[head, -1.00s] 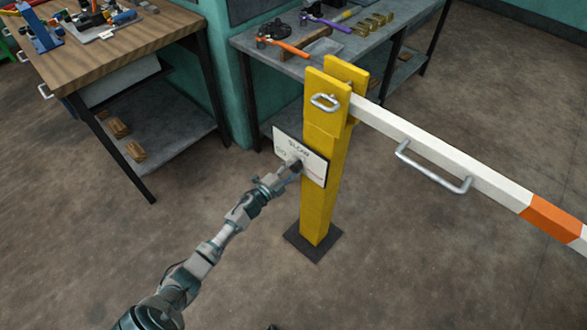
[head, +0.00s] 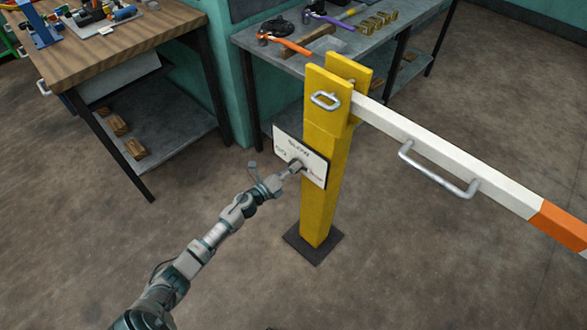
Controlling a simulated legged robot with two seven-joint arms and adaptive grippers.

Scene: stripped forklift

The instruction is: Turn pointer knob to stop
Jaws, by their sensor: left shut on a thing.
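The white sign plate (head: 313,168) is fixed to the yellow post (head: 321,205). It reads SLOW at the top, with smaller lettering at its left and red lettering at its right. The pointer knob is at the middle of the plate, largely hidden by my left gripper (head: 294,168). My left gripper reaches in from the lower left and is shut on the knob. Which way the pointer faces cannot be made out. My right gripper is not in view.
A white and orange barrier arm (head: 450,165) with a metal handle (head: 437,172) extends right from the post. A wooden workbench (head: 110,50) stands at the left, and a grey bench (head: 345,45) with tools stands behind. The floor around the post is clear.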

